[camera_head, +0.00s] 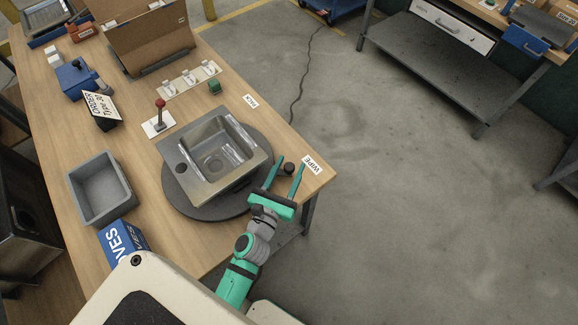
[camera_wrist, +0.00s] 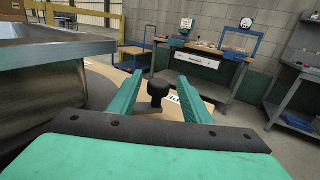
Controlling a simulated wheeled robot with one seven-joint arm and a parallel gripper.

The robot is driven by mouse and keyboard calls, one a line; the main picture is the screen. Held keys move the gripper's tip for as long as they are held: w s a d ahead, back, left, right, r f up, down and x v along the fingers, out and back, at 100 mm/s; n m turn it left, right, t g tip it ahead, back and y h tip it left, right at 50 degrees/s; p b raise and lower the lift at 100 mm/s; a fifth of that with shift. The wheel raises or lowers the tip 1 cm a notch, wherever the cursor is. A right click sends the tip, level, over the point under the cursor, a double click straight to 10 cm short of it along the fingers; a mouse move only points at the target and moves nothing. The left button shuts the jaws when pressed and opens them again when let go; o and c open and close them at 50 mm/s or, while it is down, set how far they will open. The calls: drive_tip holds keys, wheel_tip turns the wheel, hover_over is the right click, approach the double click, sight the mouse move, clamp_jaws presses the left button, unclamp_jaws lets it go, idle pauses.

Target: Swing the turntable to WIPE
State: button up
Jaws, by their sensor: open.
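A dark round turntable (camera_head: 181,200) lies on the wooden table and carries a steel sink (camera_head: 186,143). The sink's side also shows at the left of the wrist view (camera_wrist: 40,85). A black knob (camera_head: 289,169) stands at the turntable's right edge, near the white WIPE label (camera_head: 313,164). A PICK label (camera_head: 250,101) lies farther back along the table edge. My gripper (camera_head: 284,167) is open, with its green fingers on either side of the knob. In the wrist view the knob (camera_wrist: 158,92) stands between the fingers, with gaps showing on both sides.
A grey bin (camera_head: 99,190) and a blue glove box (camera_head: 122,240) stand left of the turntable.

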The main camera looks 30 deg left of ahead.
drive_tip(key=s, duration=0.3)
drive_tip(key=s+d, duration=0.1)
drive_tip(key=s, duration=0.6)
drive_tip(key=shift+s+d, duration=0.15)
drive_tip(key=shift+d, duration=0.2)
drive_tip(key=shift+s+d, duration=0.1)
drive_tip(key=shift+d, duration=0.15)
drive_tip(key=s+d+r+n+g+h, duration=0.1)
drive_tip(key=s+d+n, duration=0.5)
drive_tip(key=n, duration=1.1)
drive_tip(key=s+d+r+n+g+h, duration=0.1)
drive_tip(key=s+d+n, duration=0.6)
drive_tip(key=d+n, duration=0.7)
drive_tip(key=n, duration=0.3)
drive_tip(key=shift+s+r+h, duration=0.2)
drive_tip(key=shift+r+h, duration=0.1)
drive_tip(key=shift+h, duration=0.1)
